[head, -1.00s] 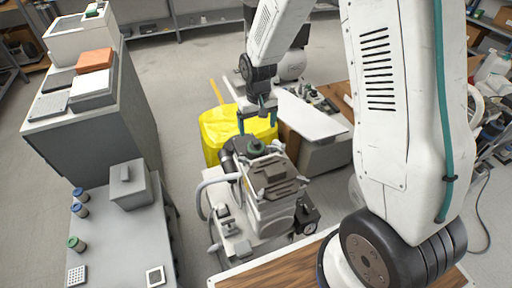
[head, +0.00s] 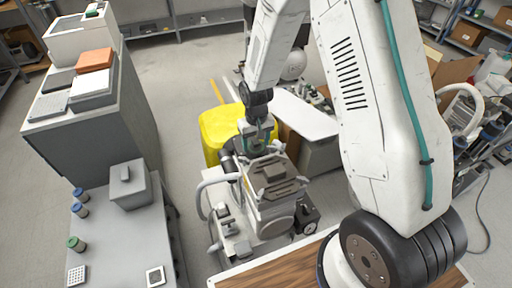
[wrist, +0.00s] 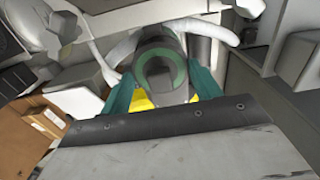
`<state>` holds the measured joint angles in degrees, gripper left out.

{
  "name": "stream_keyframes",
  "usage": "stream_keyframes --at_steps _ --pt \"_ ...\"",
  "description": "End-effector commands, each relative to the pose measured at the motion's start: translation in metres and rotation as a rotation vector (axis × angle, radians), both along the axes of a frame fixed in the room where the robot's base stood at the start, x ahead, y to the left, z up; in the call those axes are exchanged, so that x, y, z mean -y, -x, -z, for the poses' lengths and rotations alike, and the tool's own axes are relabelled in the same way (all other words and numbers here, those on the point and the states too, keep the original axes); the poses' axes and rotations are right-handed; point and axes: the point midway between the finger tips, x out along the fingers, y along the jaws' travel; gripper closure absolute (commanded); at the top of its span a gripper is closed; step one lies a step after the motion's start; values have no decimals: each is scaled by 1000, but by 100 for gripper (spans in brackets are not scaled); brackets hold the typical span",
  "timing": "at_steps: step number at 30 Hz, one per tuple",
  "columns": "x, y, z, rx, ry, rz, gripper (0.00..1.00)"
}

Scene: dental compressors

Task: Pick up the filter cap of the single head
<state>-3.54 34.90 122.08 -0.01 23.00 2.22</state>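The filter cap, a dark round cap with a green ring (wrist: 161,73), shows in the wrist view between my two teal fingers. In the head view the cap (head: 257,146) sits on top of the grey single-head compressor (head: 270,183), partly hidden by my gripper. My gripper (head: 258,138) is down at the cap; it also shows in the wrist view (wrist: 162,88). Its fingers are spread, one on each side of the cap. I cannot tell whether they touch it.
A yellow bin (head: 219,132) stands just behind the compressor. A grey bench (head: 122,235) with small jars and a grey box (head: 130,185) is at the left. A wooden tabletop (head: 290,268) is in front.

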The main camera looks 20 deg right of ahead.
Motion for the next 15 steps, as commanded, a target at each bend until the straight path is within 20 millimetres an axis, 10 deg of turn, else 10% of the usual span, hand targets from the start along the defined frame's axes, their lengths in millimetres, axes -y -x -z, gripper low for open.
stream_keyframes --at_steps 15 --pt "0 -1 -16 3 0 0 64"
